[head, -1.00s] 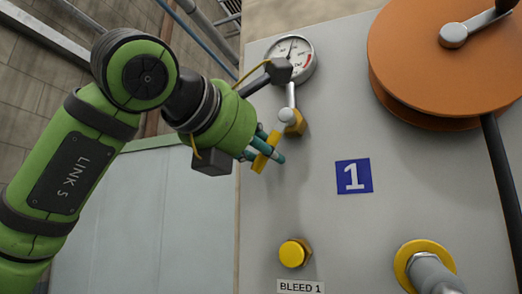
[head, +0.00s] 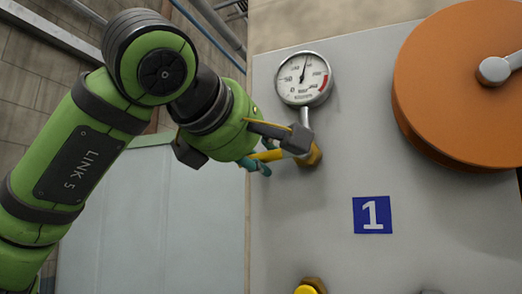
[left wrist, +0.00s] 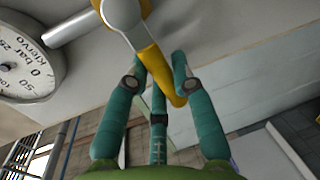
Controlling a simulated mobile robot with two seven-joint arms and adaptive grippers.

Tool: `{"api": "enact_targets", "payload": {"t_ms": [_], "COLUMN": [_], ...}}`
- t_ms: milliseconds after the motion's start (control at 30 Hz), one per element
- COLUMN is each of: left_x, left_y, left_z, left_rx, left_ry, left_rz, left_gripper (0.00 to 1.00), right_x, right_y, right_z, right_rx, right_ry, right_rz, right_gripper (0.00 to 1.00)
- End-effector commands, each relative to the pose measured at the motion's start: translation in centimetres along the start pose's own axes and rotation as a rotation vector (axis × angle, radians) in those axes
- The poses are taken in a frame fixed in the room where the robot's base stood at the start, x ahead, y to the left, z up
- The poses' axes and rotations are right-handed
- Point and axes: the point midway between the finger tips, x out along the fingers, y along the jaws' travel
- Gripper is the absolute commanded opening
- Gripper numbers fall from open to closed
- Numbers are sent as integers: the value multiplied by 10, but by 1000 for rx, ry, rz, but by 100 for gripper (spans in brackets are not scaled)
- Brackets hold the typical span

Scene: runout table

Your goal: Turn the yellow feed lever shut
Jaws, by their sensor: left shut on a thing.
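The yellow feed lever (head: 270,155) sits on a valve below the gauge and points left, close to level, from its silver hub (left wrist: 120,12). A dark block on my left wrist partly covers the hub in the head view. My left gripper (head: 257,163) has its teal fingers around the lever. In the left wrist view, the yellow lever (left wrist: 155,70) runs between the teal fingers of my left gripper (left wrist: 163,75), and its end shows just past them. My right gripper is not in view.
The gauge (head: 304,78) stands right above the valve, close to my wrist. A blue "1" label (head: 372,215) is below right. An orange wheel (head: 455,90) with a crank fills the upper right. A yellow knob (head: 308,288) shows at the bottom edge.

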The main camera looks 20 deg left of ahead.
Motion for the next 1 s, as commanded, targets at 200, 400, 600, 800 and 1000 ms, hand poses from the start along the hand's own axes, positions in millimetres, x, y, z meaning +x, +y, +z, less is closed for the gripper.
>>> {"api": "enact_targets", "payload": {"t_ms": [200, 400, 600, 800, 1000], "left_x": [-1, -2, -2, -2, -2], "left_y": [7, 9, 10, 10, 10], "left_z": [0, 1, 1, 1, 2], "left_rx": [96, 138, 151, 152, 151], "left_ry": [21, 29, 31, 31, 30], "left_rz": [2, 2, 2, 4, 3], "left_gripper": [0, 0, 0, 0, 50], "right_x": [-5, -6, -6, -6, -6], "right_y": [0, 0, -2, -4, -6], "right_z": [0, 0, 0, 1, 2], "right_rx": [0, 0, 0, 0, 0], "right_ry": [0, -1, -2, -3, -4], "right_rz": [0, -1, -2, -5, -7], "right_gripper": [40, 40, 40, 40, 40]}}
